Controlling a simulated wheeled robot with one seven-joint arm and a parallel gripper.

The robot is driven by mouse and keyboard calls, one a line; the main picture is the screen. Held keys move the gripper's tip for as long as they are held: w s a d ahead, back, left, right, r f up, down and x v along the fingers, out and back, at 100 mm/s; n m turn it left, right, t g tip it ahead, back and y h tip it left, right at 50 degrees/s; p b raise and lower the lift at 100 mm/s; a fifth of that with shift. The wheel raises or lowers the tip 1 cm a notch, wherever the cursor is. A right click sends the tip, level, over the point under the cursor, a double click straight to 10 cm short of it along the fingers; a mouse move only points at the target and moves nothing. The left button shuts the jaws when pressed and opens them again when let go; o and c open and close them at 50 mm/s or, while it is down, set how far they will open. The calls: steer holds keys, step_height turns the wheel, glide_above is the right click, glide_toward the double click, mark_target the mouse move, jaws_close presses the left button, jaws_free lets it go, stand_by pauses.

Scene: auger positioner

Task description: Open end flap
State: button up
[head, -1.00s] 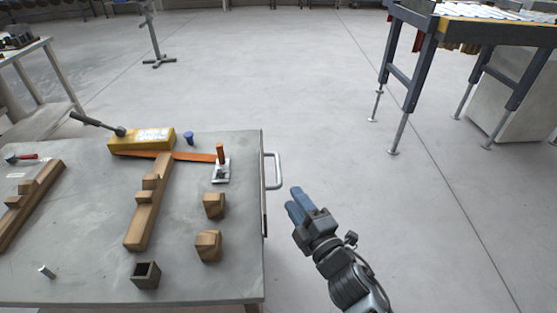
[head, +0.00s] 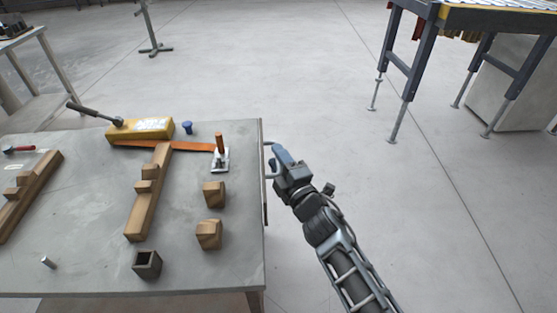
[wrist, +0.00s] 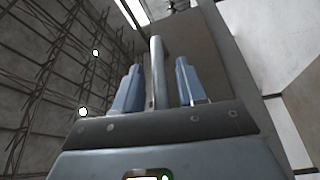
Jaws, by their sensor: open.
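The end flap (head: 263,190) is the upright panel at the right end of the grey table, seen nearly edge-on in the head view. It looks shut. A pale metal bar handle (head: 268,175) sticks out from it, partly hidden by my gripper (head: 280,159). My gripper is open at the handle, its blue fingers reaching it from the right. In the wrist view the handle (wrist: 157,72) stands between the two fingers (wrist: 158,84), with gaps visible on both sides. The brownish panel (wrist: 205,55) is behind it.
The grey table (head: 90,262) bears wooden blocks (head: 208,235), a notched wooden bar (head: 148,195), a yellow block (head: 140,129) and an orange strap (head: 185,146).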

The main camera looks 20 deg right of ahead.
steer(key=shift+c, duration=0.5)
jaws_close()
